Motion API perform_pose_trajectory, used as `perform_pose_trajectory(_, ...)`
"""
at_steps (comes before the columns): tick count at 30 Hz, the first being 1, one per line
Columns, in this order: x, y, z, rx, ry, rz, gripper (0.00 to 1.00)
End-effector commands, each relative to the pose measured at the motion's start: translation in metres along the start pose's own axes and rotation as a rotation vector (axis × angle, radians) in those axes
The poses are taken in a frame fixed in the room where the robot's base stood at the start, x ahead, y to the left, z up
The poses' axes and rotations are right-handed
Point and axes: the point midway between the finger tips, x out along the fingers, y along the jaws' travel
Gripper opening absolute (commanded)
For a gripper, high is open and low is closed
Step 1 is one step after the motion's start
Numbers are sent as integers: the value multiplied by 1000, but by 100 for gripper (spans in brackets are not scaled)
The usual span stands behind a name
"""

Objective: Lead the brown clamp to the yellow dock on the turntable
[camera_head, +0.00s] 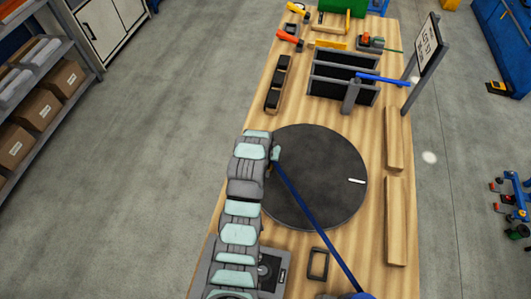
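The turntable (318,185) is a dark round disc on the wooden bench, with a short white bar (356,181) near its right edge. My grey and mint arm reaches up from the bottom and covers the disc's left edge. The fingers of my gripper are hidden by the arm, so I cannot see whether they hold anything. A blue cable (312,215) runs from beside the arm's end across the disc to a blue round part (362,295) at the bottom edge. I cannot make out a brown clamp or a yellow dock on the turntable.
A black rack (342,75) with a blue rod (383,79) stands beyond the disc, beside a long dark block (278,84). A sign (427,45) stands at right. Wooden strips (395,220) line the right edge. A small dark frame (318,264) lies in front.

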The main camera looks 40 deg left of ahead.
Motion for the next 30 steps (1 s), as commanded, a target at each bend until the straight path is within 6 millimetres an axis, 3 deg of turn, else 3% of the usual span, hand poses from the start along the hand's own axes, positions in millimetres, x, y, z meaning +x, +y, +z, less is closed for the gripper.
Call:
perform_pose_trajectory(8, 0, 0, 0, 0, 1, 0, 0)
perform_pose_trajectory(9, 0, 0, 0, 0, 0, 0, 34)
perform_pose_trajectory(17, 0, 0, 0, 0, 0, 0, 56)
perform_pose_trajectory(30, -8, 0, 0, 0, 2, 0, 57)
